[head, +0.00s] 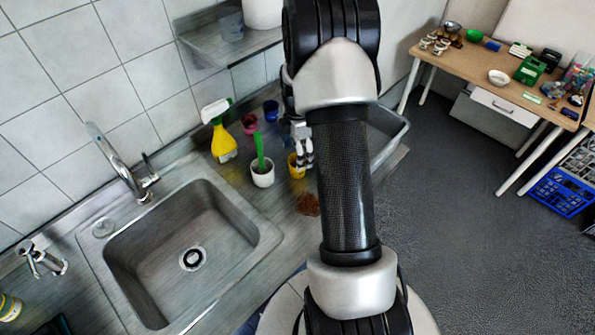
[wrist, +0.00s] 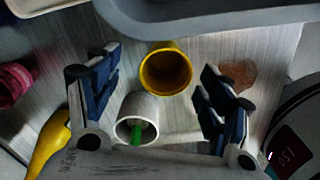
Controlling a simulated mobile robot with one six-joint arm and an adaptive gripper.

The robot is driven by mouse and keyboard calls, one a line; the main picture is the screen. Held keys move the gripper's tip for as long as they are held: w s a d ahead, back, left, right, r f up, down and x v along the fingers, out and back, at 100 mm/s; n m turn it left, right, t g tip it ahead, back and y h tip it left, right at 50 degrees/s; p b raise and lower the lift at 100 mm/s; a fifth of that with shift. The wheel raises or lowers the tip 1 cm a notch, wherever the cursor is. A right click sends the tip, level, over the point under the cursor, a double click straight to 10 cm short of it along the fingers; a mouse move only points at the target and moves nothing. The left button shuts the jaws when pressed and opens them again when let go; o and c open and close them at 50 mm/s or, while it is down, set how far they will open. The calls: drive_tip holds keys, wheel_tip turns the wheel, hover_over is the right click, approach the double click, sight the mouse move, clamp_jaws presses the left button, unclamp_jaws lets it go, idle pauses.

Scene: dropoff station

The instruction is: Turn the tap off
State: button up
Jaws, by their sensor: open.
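The tap (head: 118,162) is a chrome curved spout behind the sink (head: 150,255) in the head view. Its lever (head: 148,164) sticks up at the spout's right side. I see no clear water stream, and the sink looks empty around its drain. The tap does not show in the wrist view. My gripper (head: 303,152) is well right of the tap, above the counter by the cups, partly hidden behind my arm. In the wrist view my gripper (wrist: 160,64) is open and empty, with a yellow cup (wrist: 157,88) and a white cup (wrist: 124,108) below between its fingers.
A yellow spray bottle (head: 223,145) stands between the tap and my gripper. A white cup with a green item (head: 260,152), red and blue cups and a brown patch (head: 308,204) are nearby. A shelf (head: 215,48) hangs above. A second fixture (head: 42,258) stands left of the sink.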

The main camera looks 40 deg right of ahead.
drive_tip(key=shift+s+a+f+b, duration=0.15)
drive_tip(key=shift+f+b, duration=0.25)
drive_tip(key=shift+f, duration=1)
drive_tip(key=shift+s+a+f+b, duration=0.15)
drive_tip(key=shift+f+b, duration=0.25)
drive_tip(key=shift+f, duration=0.95)
drive_tip(key=shift+r, duration=0.1)
drive_tip(key=shift+c, duration=0.2)
drive_tip(key=c, duration=1.2)
drive_tip(key=shift+r, duration=0.1)
drive_tip(key=shift+c, duration=0.2)
wheel_tip(320, 180, up, 20)
drive_tip(key=p, duration=0.4)
drive_tip(key=shift+s, duration=0.1)
